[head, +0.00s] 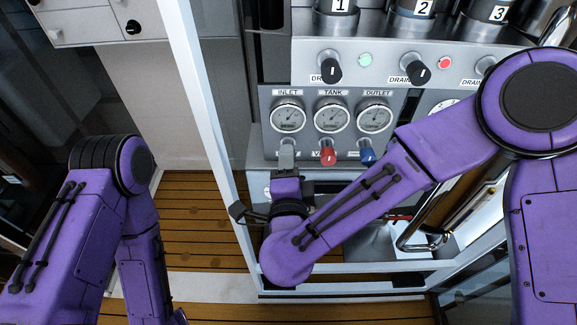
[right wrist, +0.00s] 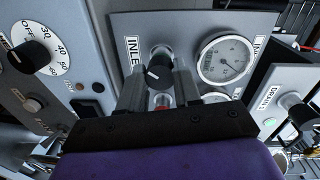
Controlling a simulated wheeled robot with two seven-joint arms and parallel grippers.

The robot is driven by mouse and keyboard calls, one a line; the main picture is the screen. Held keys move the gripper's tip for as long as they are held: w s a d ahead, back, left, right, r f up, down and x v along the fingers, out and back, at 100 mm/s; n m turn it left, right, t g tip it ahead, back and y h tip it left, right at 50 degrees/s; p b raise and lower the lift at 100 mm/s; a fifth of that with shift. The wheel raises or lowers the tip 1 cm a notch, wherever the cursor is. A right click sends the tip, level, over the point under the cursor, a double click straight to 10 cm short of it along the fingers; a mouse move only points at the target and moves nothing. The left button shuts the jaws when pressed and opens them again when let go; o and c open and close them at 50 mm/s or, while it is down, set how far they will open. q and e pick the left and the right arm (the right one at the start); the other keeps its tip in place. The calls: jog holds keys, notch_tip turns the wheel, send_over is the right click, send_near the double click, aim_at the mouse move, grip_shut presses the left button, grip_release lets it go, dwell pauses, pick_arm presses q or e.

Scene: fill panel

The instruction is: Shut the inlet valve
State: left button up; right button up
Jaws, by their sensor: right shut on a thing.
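The inlet valve (right wrist: 158,70) is a black knob with a white pointer mark, beside a label partly reading INLE in the right wrist view. The grey fingers of my right gripper (right wrist: 160,82) stand on both sides of the knob and are shut on it. In the head view my right gripper (head: 287,153) reaches the panel below the inlet gauge (head: 288,117) and hides the knob. My left arm (head: 110,210) hangs at the left, with its gripper out of view.
The red valve (head: 327,157) and the blue valve (head: 367,155) sit close to the right of my gripper. Black drain knobs (head: 329,67) are above the gauges. A pale frame post (head: 213,110) stands just left of the panel.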

jog(key=shift+f+m+t+y+b, duration=0.15)
jog(key=shift+m+t+b, duration=0.1)
jog(key=shift+m+b, duration=6.5)
jog(key=shift+m+t+y+b, duration=0.15)
jog(key=shift+m+t+b, duration=0.1)
jog(key=shift+m+b, duration=6.5)
jog(key=shift+m+p, duration=0.65)
jog(key=shift+m, duration=0.15)
jog(key=o, duration=1)
jog(key=shift+o, duration=0.2)
jog(key=shift+s, duration=0.1)
